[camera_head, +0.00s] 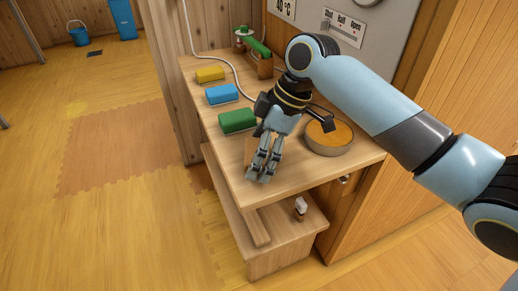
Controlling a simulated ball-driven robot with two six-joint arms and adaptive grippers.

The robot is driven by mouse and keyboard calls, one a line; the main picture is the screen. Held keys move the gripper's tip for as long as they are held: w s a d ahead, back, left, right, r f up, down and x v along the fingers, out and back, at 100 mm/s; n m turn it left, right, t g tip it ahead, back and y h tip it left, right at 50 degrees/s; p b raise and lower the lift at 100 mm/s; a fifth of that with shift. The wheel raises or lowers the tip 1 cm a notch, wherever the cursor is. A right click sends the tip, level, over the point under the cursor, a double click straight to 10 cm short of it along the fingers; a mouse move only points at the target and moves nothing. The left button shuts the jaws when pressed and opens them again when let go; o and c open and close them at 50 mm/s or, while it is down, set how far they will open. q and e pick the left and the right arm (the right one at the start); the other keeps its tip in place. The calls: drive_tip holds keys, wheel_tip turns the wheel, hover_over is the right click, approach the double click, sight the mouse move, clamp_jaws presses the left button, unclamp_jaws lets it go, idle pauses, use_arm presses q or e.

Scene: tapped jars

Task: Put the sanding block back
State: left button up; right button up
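Three coloured blocks lie in a row on the wooden bench: yellow (210,74), blue (221,95) and green (237,121). I cannot tell which of them, if any, is the sanding block. My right gripper (262,171) points down over the front of the bench top, nearer the front edge than the green block and apart from it. A tan-orange patch (250,149) shows beside and behind its fingers; the fingers partly hide it, and I cannot tell if it is a held block. Whether the fingers are open or shut is unclear. My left gripper is out of view.
A round tin with an orange top (329,136) stands right of my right gripper. A small white-topped item (300,206) is on the lower shelf (275,238). The floor at left is open.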

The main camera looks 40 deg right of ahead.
drive_tip(key=p+v, duration=0.3)
drive_tip(key=v, duration=0.9)
drive_tip(key=shift+r, duration=0.2)
drive_tip(key=shift+a, duration=0.1)
